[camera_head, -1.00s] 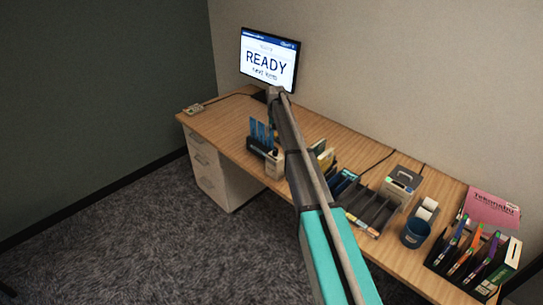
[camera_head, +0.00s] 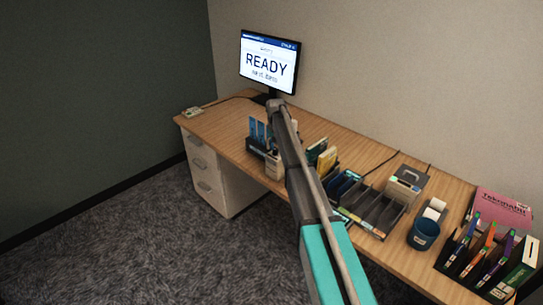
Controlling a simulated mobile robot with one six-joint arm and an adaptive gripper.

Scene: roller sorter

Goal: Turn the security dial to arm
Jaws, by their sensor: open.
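I cannot make out a security dial for certain in the head view. A small pale device (camera_head: 193,112) lies at the far left end of the desk, and a grey box with a lit front (camera_head: 407,180) stands right of the middle; neither shows a clear dial at this size. My arm reaches up across the middle of the view, over the desk, its far visible end in front of the monitor's base. My gripper is not visible; the arm hides what lies behind it.
The monitor (camera_head: 269,63) reads READY. White drawers (camera_head: 208,178) stand below; carpet is clear at left.

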